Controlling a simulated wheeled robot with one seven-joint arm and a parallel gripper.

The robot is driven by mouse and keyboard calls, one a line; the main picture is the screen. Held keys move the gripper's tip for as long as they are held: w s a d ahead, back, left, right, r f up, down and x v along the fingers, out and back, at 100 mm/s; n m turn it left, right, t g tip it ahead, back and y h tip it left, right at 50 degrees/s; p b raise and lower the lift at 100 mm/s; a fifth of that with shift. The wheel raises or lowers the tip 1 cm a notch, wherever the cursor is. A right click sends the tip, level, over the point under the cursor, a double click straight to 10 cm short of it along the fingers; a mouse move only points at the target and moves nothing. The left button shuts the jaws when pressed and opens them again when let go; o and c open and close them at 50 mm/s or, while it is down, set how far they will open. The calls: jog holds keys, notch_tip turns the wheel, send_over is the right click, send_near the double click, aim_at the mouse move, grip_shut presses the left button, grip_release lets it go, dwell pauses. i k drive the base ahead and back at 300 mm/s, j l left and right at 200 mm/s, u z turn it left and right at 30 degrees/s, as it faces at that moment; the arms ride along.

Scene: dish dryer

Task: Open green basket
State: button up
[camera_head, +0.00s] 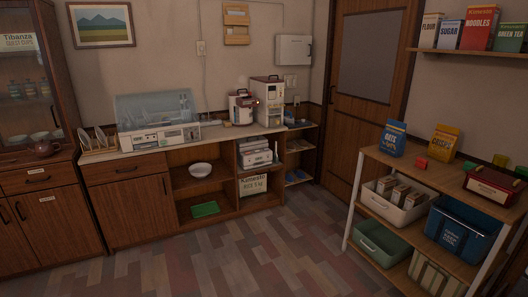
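A green basket (383,243) sits on the bottom shelf of the wooden rack at the right. It is a low, rounded bin with a handle slot in its front, and its top appears uncovered. The shelf above partly hides its back, and I cannot make out anything inside it. A flat green tray (205,209) lies on the bottom shelf of the cabinet under the counter. My gripper is not in view.
The wooden rack (440,175) also holds a white bin (393,205), a blue bin (450,236) and a striped box (436,275). A wooden door (345,125) stands behind it. The floor (265,265) between the cabinet and rack is clear.

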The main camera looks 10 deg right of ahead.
aim_at(387, 249)
jog(key=i+l+u, duration=0.15)
jog(key=i, duration=1.6)
jog(key=i+z, duration=0.2)
jog(key=i, duration=0.3)
jog(key=i+j+z, duration=0.15)
jog(key=i, duration=0.3)
jog(key=i+j+z, duration=0.2)
jog(key=i, duration=0.25)
jog(key=i+l+z, duration=0.1)
jog(key=i+z, duration=0.2)
jog(key=i, duration=0.55)
